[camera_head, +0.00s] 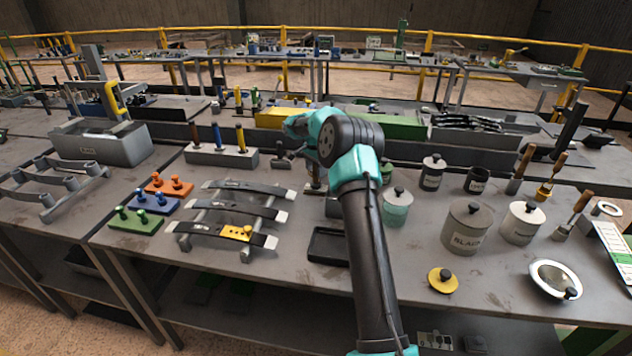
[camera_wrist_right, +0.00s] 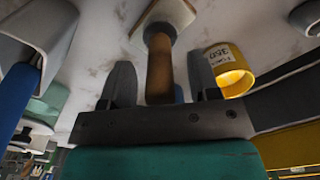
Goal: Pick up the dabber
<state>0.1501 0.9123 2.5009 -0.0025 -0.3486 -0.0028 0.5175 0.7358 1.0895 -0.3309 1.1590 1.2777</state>
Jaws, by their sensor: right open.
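The dabber (camera_wrist_right: 160,68) shows in the right wrist view as a brown wooden handle with a pale, squarish head at the top of the picture. My right gripper (camera_wrist_right: 160,60) is open, with one dark finger on each side of the handle. Gaps show between the handle and both fingers. In the head view my right arm reaches over the middle of the bench, its fingers mostly hidden behind my own wrist, and I cannot make out this dabber there. My left gripper is not in view.
A yellow labelled cup (camera_wrist_right: 232,70) stands close to the right finger. A blue handle (camera_wrist_right: 17,100) is at the left. Lidded pots (camera_head: 466,228) and wooden-handled tools (camera_head: 573,213) stand right of my arm. A curved-bar rack (camera_head: 232,215) stands left of it.

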